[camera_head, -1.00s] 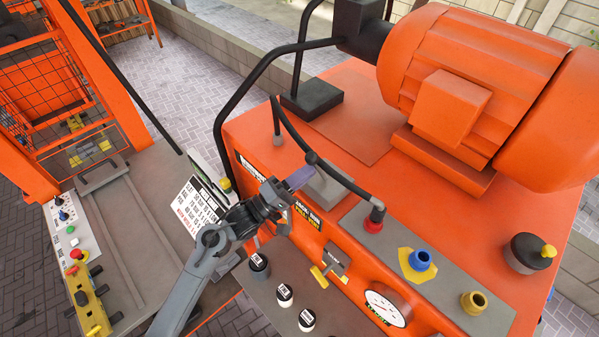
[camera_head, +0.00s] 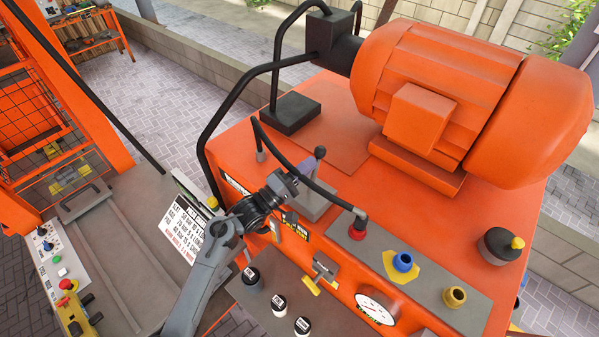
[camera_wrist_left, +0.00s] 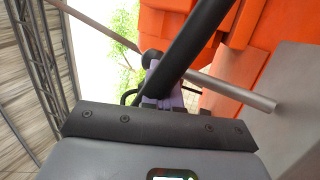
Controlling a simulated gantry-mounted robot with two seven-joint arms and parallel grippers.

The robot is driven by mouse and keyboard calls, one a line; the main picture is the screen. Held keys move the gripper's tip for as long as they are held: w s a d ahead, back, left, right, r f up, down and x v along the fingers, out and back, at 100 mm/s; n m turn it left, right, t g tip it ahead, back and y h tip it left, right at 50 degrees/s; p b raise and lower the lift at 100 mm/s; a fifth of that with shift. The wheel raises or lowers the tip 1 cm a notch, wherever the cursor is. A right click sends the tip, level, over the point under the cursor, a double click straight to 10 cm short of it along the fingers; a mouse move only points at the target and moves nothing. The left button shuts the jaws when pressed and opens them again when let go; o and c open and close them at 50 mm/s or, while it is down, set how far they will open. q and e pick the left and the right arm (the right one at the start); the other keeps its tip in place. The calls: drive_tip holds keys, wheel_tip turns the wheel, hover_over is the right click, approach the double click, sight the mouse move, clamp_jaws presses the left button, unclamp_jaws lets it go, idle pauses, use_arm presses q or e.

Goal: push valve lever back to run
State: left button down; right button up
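A lever with a grey rod and dark round knob (camera_head: 320,152) stands up from a grey block (camera_head: 316,207) on the orange machine, above a black-and-yellow label (camera_head: 297,226). My left gripper (camera_head: 293,180) is beside the lever, on its left; its fingers look shut. In the left wrist view, the purple-grey fingertips (camera_wrist_left: 166,92) point toward the black knob (camera_wrist_left: 151,58), with the lever's grey rod (camera_wrist_left: 235,91) running right. A thick black hose crosses in front and hides part of the fingers and rod. I cannot tell whether they touch. My right gripper is out of view.
The black hose (camera_head: 325,192) arches over the lever to a red fitting (camera_head: 358,230). A yellow handle (camera_head: 312,285), a gauge (camera_head: 376,307) and several black knobs sit on the front. A large orange motor (camera_head: 450,90) stands behind. A white sign (camera_head: 190,226) is left of the gripper.

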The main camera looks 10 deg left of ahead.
use_arm(q)
drive_tip(key=shift+w+d, duration=0.45)
drive_tip(key=shift+w, duration=0.25)
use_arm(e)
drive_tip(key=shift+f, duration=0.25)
use_arm(q)
drive_tip(key=shift+w, duration=0.1)
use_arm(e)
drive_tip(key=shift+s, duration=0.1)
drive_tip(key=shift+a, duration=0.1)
use_arm(q)
drive_tip(key=shift+s+a+r+p, duration=0.15)
drive_tip(key=shift+s+r+p, duration=0.05)
drive_tip(key=shift+r+p, duration=0.1)
drive_tip(key=s+a+r, duration=0.5)
drive_tip(key=s+a, duration=0.3)
drive_tip(key=s, duration=0.1)
drive_tip(key=shift+s+p, duration=0.25)
drive_tip(key=shift+p, duration=0.1)
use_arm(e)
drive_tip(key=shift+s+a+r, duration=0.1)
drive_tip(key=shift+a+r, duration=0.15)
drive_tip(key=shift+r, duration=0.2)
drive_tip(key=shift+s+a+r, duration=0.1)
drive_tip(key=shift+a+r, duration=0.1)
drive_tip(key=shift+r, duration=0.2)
use_arm(q)
drive_tip(key=shift+f, duration=0.1)
